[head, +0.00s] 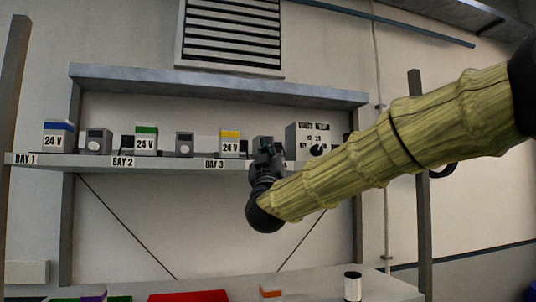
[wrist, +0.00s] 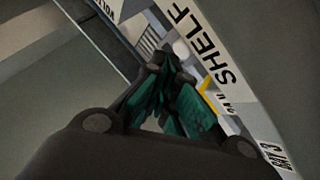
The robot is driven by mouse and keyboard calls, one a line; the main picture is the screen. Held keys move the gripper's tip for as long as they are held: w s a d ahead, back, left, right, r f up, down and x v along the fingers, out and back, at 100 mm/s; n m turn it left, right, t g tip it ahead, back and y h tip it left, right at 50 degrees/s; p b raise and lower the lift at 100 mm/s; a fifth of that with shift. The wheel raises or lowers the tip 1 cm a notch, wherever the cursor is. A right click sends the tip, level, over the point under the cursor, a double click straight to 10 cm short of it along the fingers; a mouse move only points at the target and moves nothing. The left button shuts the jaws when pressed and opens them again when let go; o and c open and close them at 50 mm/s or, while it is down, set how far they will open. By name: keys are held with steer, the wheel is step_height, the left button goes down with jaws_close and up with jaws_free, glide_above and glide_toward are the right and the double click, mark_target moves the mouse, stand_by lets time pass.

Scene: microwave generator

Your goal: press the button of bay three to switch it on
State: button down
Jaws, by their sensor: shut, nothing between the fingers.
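The bay three label (head: 214,163) is on the shelf's front edge, and it also shows at the lower right of the wrist view (wrist: 271,158). A yellow-topped 24 V block (head: 230,144) stands just right of this label. To its right, a grey box (head: 258,141) is mostly hidden behind my gripper (head: 266,150); I cannot see a button on it. My gripper is at shelf height in front of that box. In the wrist view my gripper (wrist: 163,62) has its dark green fingers together, with nothing seen between them. I cannot tell whether it touches anything.
The shelf (head: 62,160) also holds a blue-topped block (head: 58,138), a green-topped block (head: 146,141), grey boxes with round faces (head: 98,142) and a lettered panel (head: 304,135). An upper board (head: 220,84) runs above. A table below holds a dark-topped cup (head: 352,287).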

steer(key=shift+w+a, duration=0.15)
steer(key=shift+w, duration=0.2)
steer(key=shift+w+a, duration=0.15)
steer(key=shift+w, duration=0.3)
stand_by(0.9)
steer(key=shift+s, duration=0.1)
steer(key=shift+s+d+b, duration=0.3)
steer(key=shift+s+b, duration=0.45)
steer(key=shift+s, duration=0.05)
steer(key=s+d+b, duration=0.2)
steer(key=s+b, duration=0.2)
steer(key=s, duration=0.1)
steer(key=shift+s, duration=0.4)
steer(key=shift+a, duration=0.15)
stand_by(3.2)
